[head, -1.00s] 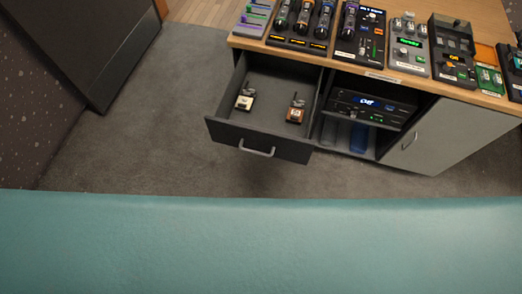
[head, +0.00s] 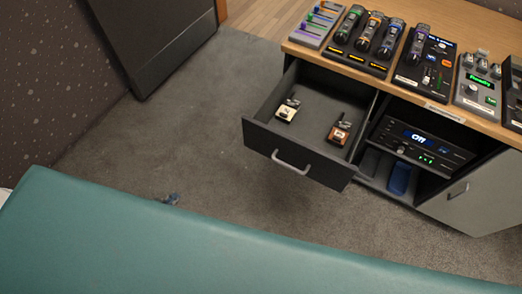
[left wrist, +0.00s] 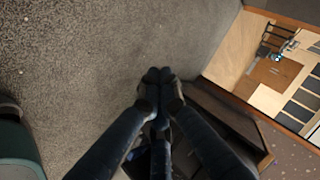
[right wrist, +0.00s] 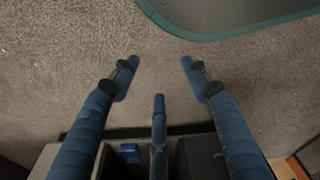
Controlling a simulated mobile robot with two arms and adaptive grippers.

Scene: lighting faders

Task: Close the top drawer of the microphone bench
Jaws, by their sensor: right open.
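The microphone bench (head: 478,122) stands at the upper right of the head view. Its dark top drawer (head: 275,143) is pulled out, with a grey bar handle (head: 291,163) on the front. My left gripper (head: 172,199) shows small and blue over the carpet, left of the drawer and apart from it. In the left wrist view its fingers (left wrist: 160,75) are together and hold nothing visible. My right gripper is outside the head view. In the right wrist view it is open and empty (right wrist: 158,65) over carpet.
The drawer holds a cream device (head: 287,110) and a brown one (head: 340,132). Microphones and fader panels (head: 325,22) line the bench top. An open bay holds a lit rack unit (head: 422,140) and a blue object (head: 400,178). Clear carpet (head: 200,120) lies left of the drawer.

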